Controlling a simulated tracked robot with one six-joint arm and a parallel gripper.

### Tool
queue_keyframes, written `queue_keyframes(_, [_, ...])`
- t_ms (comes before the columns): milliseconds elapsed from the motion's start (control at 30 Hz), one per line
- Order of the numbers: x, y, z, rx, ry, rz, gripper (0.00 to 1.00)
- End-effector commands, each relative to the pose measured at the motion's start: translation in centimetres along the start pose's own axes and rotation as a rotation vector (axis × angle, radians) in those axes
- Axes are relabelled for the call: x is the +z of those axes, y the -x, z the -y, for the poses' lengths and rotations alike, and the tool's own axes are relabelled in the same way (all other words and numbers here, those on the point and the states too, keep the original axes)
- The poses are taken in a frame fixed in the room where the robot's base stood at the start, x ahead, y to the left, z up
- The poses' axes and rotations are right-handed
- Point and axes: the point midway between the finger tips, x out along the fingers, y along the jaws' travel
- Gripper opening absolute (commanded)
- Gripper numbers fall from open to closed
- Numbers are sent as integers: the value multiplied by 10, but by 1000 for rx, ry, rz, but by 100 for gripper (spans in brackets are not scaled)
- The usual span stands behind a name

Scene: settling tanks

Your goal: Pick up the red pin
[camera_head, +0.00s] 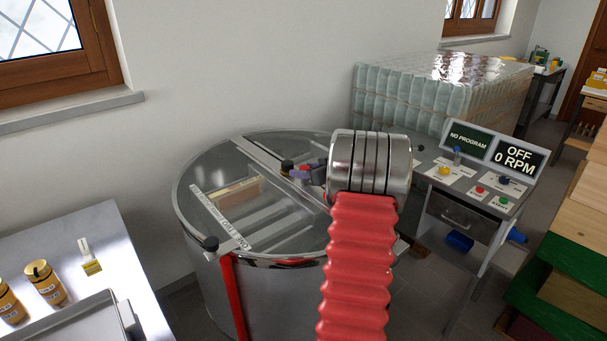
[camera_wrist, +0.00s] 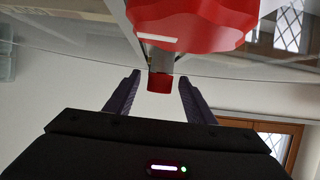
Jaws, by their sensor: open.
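In the wrist view, a small red end piece (camera_wrist: 160,84), which looks like part of the red pin, lies between the fingertips of my gripper (camera_wrist: 160,77). Gaps show on both sides of it. A grey piece joins it to a large lobed red part with a white stripe (camera_wrist: 195,20), nearer the top. I cannot tell whether all of this is the pin. In the head view, my gripper (camera_head: 304,173) is a small dark purple shape at the drum's lid bar, with a bit of red beside it. My wrist hides much there. The gripper is open.
The round steel drum (camera_head: 205,205) has a clear lid and black knobs (camera_head: 210,243). A control desk (camera_head: 490,205) stands right, its screen reading OFF 0 RPM. A steel table (camera_head: 65,245) with jars is left. Stacked wrapped jars (camera_head: 430,95) stand behind.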

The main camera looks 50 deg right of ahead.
Motion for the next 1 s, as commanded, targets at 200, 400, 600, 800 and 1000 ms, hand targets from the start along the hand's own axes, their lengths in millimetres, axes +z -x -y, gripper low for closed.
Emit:
queue_keyframes(200, [0,-6,-1,1,-1,-1,49])
queue_keyframes(400, [0,-6,-1,1,0,-1,49])
queue_keyframes(600, [0,-5,-1,2,0,0,49])
queue_keyframes(800, [0,-5,-1,2,0,0,36])
queue_keyframes(1000, [0,-5,-1,2,0,0,22])
